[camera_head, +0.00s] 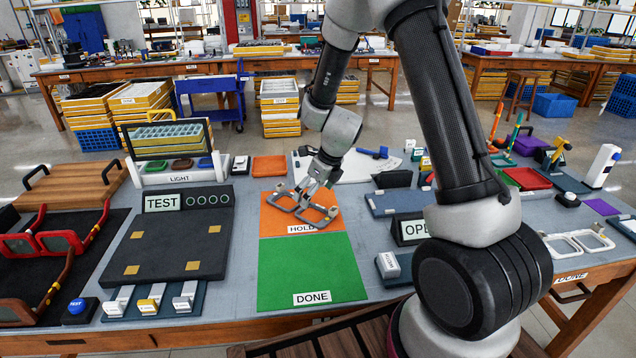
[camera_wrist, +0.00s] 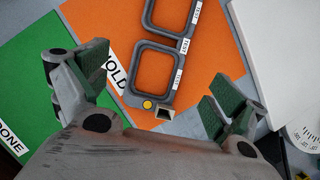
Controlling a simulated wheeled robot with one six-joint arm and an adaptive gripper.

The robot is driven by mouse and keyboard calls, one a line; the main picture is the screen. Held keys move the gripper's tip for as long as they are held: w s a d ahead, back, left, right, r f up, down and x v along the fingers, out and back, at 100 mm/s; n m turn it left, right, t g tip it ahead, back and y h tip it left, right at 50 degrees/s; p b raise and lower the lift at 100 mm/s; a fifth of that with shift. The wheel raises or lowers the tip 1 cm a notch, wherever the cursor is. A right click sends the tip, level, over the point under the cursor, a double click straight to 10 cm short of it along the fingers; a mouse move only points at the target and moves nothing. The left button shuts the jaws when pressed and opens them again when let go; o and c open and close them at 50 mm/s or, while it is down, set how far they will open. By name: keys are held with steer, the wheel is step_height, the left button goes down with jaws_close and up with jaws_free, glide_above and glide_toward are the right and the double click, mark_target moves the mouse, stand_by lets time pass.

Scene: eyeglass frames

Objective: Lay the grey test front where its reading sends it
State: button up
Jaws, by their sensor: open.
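The grey test front (camera_head: 302,208) lies on the orange HOLD mat (camera_head: 274,226), across its middle. In the wrist view the grey front (camera_wrist: 168,41) shows two squarish rims with small labels, a yellow dot and a small metallic square at its near end. My gripper (camera_head: 318,186) is just above the front; in the wrist view its green-padded fingers (camera_wrist: 157,88) are spread wide with nothing between the pads. The green DONE mat (camera_head: 311,268) is bare. The dark TEST station (camera_head: 165,250) has an empty plate with several orange pads; its row of round indicators looks unlit.
A blue TEST button (camera_head: 76,307) and a rack of several small blocks (camera_head: 151,298) stand at the front left. Red glasses (camera_head: 40,244) lie on a dark mat at far left. A white frame (camera_head: 577,243) lies at right. My arm hides part of the right side.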

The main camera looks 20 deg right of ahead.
steer(key=s+d+r+n, duration=0.3)
steer(key=s+r+n, duration=0.4)
steer(key=r, duration=0.4)
steer(key=s+d+r+n, duration=0.2)
steer(key=s+r+n, duration=0.55)
steer(key=r, duration=0.25)
steer(key=s+d+r+n+h, duration=0.1)
steer(key=s+d+r+n, duration=0.1)
steer(key=s+n, duration=0.5)
steer(key=s+d+r+n+h, duration=0.1)
steer(key=s+d+r+n, duration=0.2)
steer(key=s+n, duration=0.4)
steer(key=s+d, duration=0.1)
steer(key=s, duration=0.1)
steer(key=shift+s+d+r+n+t, duration=0.3)
steer(key=shift+s+d+r+n, duration=0.05)
steer(key=shift+s+d, duration=0.05)
